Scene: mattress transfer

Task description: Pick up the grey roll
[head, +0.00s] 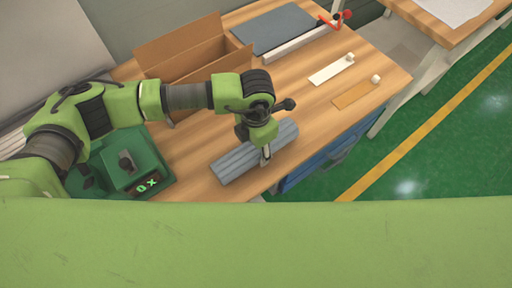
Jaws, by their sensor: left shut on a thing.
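The grey roll (236,165) lies on the wooden table (190,150) near its front edge, slanting from lower left to upper right. My left gripper (266,156) points down at the roll's near side, right of its middle, and is shut on it. The gripper's wrist hides part of the roll's top. I cannot tell whether the roll is clear of the table. My right gripper is not in view.
A green scale (127,160) with a lit display stands left of the roll. An open cardboard box (187,57) stands behind my left arm. A grey sheet (275,28), a white strip (331,70) and a tan strip (354,95) lie further right. Green floor lies beyond the table.

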